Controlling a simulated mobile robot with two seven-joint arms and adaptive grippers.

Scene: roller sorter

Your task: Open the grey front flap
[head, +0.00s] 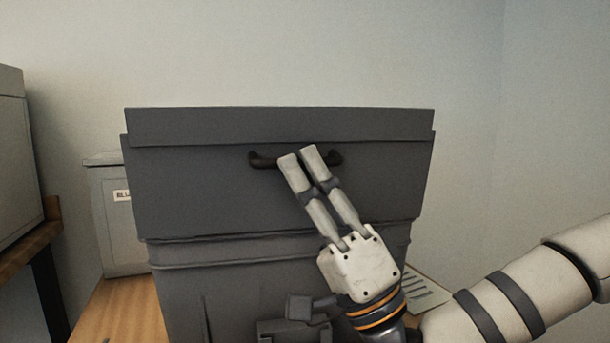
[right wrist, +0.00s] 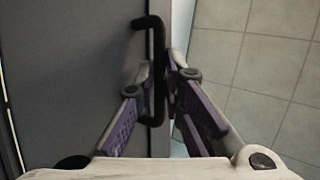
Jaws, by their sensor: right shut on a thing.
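The grey front flap (head: 190,190) is the dark panel on the upper front of a large grey box. It looks upright against the box; I cannot tell if there is a small gap. Its dark bar handle (head: 263,160) runs sideways near its top. My right gripper (head: 306,154) reaches up from the lower right and is shut on the handle, hiding its middle. In the right wrist view the handle (right wrist: 157,45) passes between the two fingers (right wrist: 160,88), with the flap (right wrist: 75,65) to the left. My left gripper is not in view.
A pale bin (head: 118,235) with a partly hidden label stands behind on the left. A grey case (head: 20,160) sits on a wooden bench at far left. A wooden surface (head: 115,312) lies under the box, with a printed sheet (head: 425,292) at right.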

